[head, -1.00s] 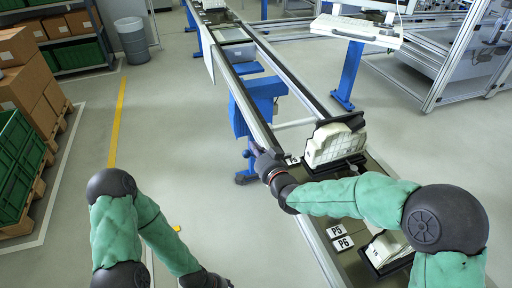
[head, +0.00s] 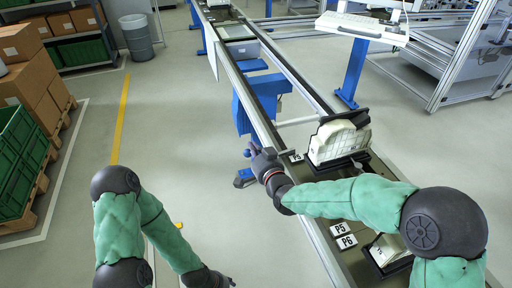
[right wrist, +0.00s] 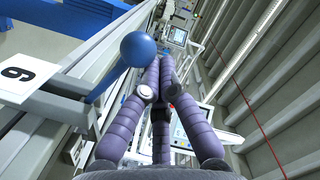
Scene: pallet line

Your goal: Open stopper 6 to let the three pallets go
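In the right wrist view, a blue ball knob (right wrist: 142,48) sits on a short blue lever, beside a white label (right wrist: 24,72) with a black digit that reads as 6, turned in this view. My right gripper (right wrist: 161,62) has its purple fingers drawn together right of the knob; no gap shows, and contact with the knob cannot be told. In the head view my right gripper (head: 262,158) is at the conveyor's left rail; the lever is not clear there. Black pallets with pale parts stand on the conveyor (head: 340,143), (head: 388,252). My left gripper (head: 215,281) is low, partly cut off.
Labels P5 (head: 340,229) and P6 (head: 346,241) lie on the conveyor. A keyboard shelf (head: 348,27) on a blue post stands right of the line. Green crates (head: 18,150) and cardboard boxes are at far left. The floor left of the conveyor is clear.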

